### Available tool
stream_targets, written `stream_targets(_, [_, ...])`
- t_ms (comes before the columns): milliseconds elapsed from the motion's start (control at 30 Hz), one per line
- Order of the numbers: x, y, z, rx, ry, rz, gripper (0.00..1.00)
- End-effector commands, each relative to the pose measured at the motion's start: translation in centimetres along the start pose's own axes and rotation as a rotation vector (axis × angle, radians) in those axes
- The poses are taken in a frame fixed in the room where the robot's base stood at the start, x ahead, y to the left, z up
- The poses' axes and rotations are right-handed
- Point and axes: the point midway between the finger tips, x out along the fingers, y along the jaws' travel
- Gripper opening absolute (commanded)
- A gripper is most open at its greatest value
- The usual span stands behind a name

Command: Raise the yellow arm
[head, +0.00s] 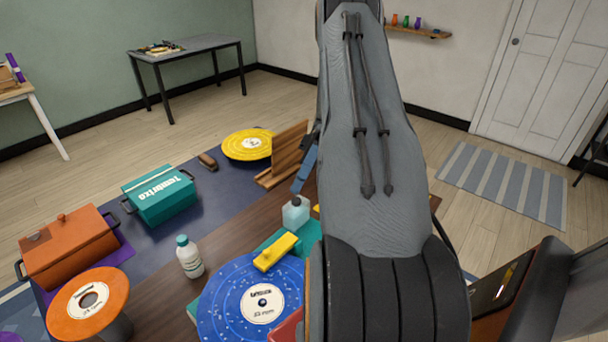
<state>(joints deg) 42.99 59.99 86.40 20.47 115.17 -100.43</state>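A yellow bar-shaped arm (275,252) lies over a teal base (308,232), beside the blue speckled disc (228,292) with a white label. The bar looks low and slightly tilted, and its lower end is close to the disc's rim. I cannot tell whether it touches the disc. My large grey arm fills the middle of the head view and covers what is to the right of the disc and base. My gripper does not show, so I cannot see its fingers or where it is relative to the yellow arm.
On the dark table are a white bottle (189,257), a clear bottle (296,213), a teal box (159,196), an orange box (68,251), an orange disc (88,304), a yellow disc (248,145) and a wooden rack (284,155). Open floor lies behind the table.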

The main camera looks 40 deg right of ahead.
Motion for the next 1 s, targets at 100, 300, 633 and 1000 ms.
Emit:
stream_targets(100, [-0.1,-1.1,-0.3,0.0,0.0,-0.001,0.34])
stream_targets(300, [-0.2,-1.7,-0.6,0.0,-0.001,0.0,0.34])
stream_targets(633, [-0.2,-1.6,-0.6,0.0,0.0,0.0,0.34])
stream_targets(1000, [0.0,-1.5,-0.8,0.011,-0.01,0.008,0.34])
